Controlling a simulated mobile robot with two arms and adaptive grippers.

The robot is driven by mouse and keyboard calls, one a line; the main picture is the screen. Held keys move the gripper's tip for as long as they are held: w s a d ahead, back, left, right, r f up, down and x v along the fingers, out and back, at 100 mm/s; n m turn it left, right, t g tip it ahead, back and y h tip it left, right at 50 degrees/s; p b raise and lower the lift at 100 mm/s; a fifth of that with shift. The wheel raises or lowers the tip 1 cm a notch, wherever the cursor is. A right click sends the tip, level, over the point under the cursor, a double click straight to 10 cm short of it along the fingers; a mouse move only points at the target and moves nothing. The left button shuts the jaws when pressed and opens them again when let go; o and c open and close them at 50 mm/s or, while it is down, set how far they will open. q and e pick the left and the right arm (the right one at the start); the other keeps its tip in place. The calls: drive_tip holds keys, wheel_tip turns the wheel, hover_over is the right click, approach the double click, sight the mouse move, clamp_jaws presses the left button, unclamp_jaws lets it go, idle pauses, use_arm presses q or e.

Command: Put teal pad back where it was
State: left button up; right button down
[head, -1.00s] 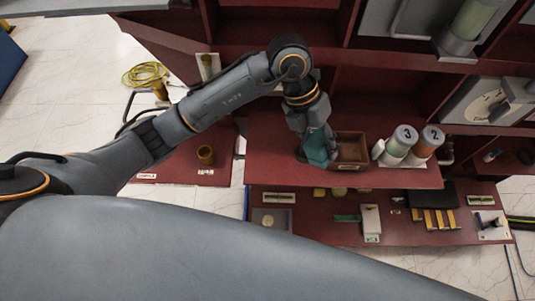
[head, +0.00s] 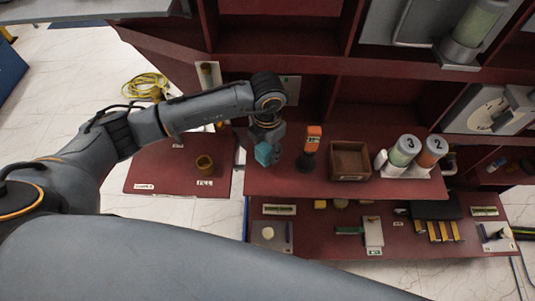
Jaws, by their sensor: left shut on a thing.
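My left gripper (head: 267,139) points down over the left end of the red shelf (head: 285,184). It is shut on the teal pad (head: 263,154), which shows at its fingertips. I cannot tell whether the pad touches the shelf. The arm hides part of the shelf behind it. My right gripper is not in view.
An orange-and-black item (head: 312,146) stands just right of the pad. A wooden box (head: 350,176) and canisters marked 3 (head: 406,150) and 2 (head: 433,150) stand further right. A brown cup (head: 205,163) is on the left red surface. Shelf front between pad and box is clear.

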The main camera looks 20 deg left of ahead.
sight(268, 156)
use_arm(q)
wheel_tip(268, 156, down, 3)
drive_tip(key=shift+f, duration=0.15)
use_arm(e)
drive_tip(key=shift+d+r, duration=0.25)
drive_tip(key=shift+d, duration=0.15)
use_arm(q)
drive_tip(key=shift+f, duration=0.1)
drive_tip(key=o, duration=1.2)
wheel_tip(268, 156, up, 12)
drive_tip(key=shift+r+b, duration=0.1)
drive_tip(key=shift+b, duration=0.7)
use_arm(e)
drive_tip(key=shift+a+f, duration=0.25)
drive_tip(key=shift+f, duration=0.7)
